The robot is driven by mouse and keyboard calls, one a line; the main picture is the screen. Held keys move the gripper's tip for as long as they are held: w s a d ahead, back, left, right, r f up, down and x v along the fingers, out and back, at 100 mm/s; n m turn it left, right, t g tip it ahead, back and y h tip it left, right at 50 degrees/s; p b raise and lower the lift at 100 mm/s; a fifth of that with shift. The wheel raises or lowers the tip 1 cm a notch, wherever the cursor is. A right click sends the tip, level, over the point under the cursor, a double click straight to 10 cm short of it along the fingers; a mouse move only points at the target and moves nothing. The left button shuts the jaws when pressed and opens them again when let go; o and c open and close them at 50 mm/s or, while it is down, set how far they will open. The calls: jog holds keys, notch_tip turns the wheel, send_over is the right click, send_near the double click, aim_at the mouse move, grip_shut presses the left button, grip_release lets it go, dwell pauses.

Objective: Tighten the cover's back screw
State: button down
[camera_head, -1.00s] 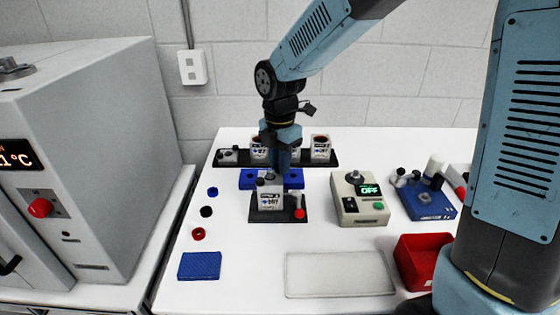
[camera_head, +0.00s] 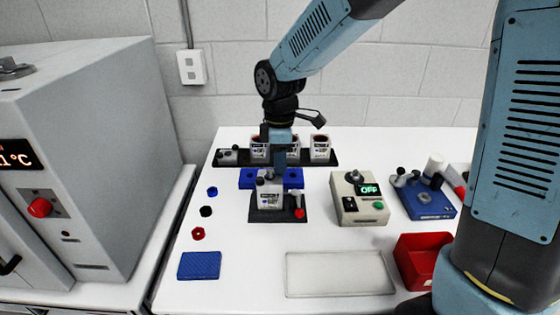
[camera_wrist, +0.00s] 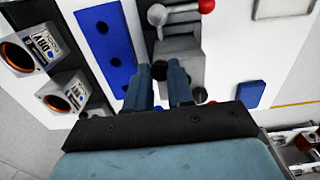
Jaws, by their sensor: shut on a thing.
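The servo unit (camera_head: 269,200), a pale box with a printed label and a grey cover (camera_wrist: 183,68), stands in a dark fixture (camera_head: 265,215) with a red-tipped lever (camera_head: 299,212). My gripper (camera_head: 280,173) points down at the back part of the cover. In the wrist view, my gripper's fingers (camera_wrist: 168,72) are close together at a black screw head (camera_wrist: 160,70), shut on it; the fingers partly hide it. Another black screw head (camera_wrist: 200,95) shows on the cover, outside the fingers. In the head view, the gripped screw is hidden by the fingers.
A blue block with holes (camera_head: 247,180) lies close behind the fixture. A black rack (camera_head: 228,163) with several servo units stands behind it. A beige device reading "OFF" (camera_head: 352,207) stands to the right. The table front holds a white tray (camera_head: 338,275) and red bin (camera_head: 408,270).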

jog(key=shift+m, duration=0.6)
jog(key=c, duration=1)
grip_release()
jog(key=shift+o, duration=0.2)
notch_tip(320, 180, up, 14)
jog(key=shift+f, duration=0.15)
